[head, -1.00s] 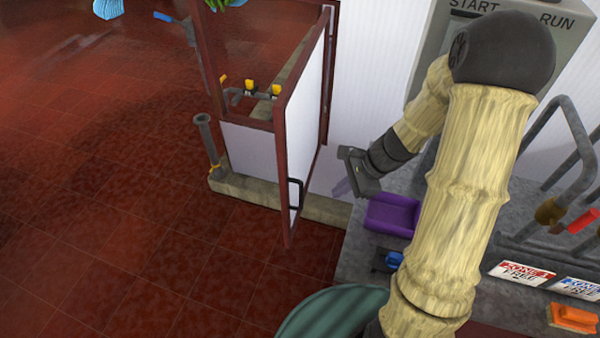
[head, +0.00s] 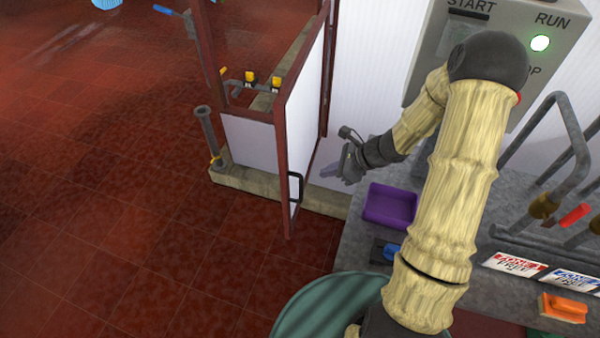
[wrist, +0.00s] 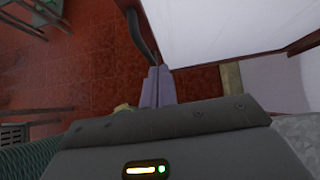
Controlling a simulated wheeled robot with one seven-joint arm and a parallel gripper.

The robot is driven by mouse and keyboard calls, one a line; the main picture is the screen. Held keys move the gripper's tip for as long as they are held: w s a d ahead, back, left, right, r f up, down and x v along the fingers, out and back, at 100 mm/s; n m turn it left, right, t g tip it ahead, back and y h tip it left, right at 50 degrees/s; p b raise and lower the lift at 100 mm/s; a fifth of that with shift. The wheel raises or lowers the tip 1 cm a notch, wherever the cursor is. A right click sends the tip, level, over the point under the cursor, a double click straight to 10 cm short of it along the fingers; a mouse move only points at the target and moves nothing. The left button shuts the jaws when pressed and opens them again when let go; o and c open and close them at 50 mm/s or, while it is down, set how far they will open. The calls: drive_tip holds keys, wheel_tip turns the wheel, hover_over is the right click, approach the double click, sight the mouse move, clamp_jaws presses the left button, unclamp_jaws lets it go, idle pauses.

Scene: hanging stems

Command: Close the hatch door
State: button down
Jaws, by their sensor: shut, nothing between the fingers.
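The hatch door (head: 304,110) is a white panel in a dark red frame, standing swung open from the enclosure, with a black handle (head: 295,187) near its lower free edge. My gripper (head: 328,172) is to the right of the door, a short gap away from its panel in the head view. In the wrist view my gripper's fingers (wrist: 157,88) are together and empty. The black handle (wrist: 142,38) shows just beyond the fingertips there, and the white door panel (wrist: 225,25) fills the upper right. Whether the fingertips touch the handle, I cannot tell.
A purple tray (head: 389,206) and a blue item (head: 391,252) lie on the grey counter below my arm. A grey control box (head: 500,50) with a green light is on the wall. Pipes rise at the right.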

sight(290, 178)
drive_tip(key=a+f, duration=0.1)
drive_tip(key=a, duration=0.1)
drive_tip(key=w+a+f+p, duration=0.1)
drive_tip(key=a, duration=0.2)
drive_tip(key=w+a+f+p, duration=0.1)
drive_tip(key=a+f, duration=0.1)
drive_tip(key=shift+w+a, duration=0.15)
drive_tip(key=shift+a, duration=0.05)
drive_tip(key=shift+w+a+f, duration=0.1)
drive_tip(key=shift+w+a, duration=0.05)
drive_tip(key=shift+a, duration=0.05)
